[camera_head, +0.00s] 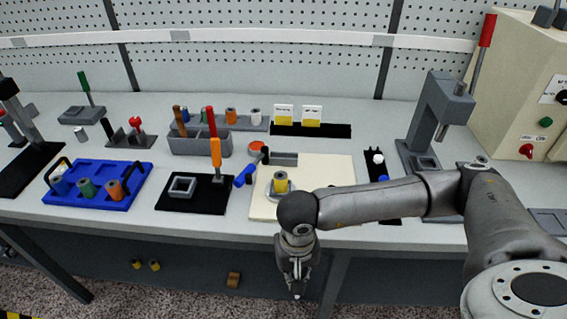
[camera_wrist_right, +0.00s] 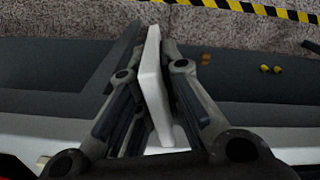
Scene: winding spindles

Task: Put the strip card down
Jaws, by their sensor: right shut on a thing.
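The strip card (camera_wrist_right: 153,85) is a thin white plate between the two fingers of my right gripper (camera_wrist_right: 150,112) in the right wrist view. The fingers are shut on it, and it stands edge-on to the camera. In the head view my right gripper (camera_head: 297,287) points down in front of the bench's front edge. The card is mostly hidden there by the fingers. My left gripper is not in the head view.
A cream board (camera_head: 332,174) with a yellow-banded spindle (camera_head: 281,184) lies on the bench behind my right arm. Two white-and-yellow cards (camera_head: 284,115) stand on a black strip (camera_head: 340,130). A blue tray (camera_head: 128,172) and a black mat (camera_head: 180,205) are further left. A grey press (camera_head: 437,115) stands right.

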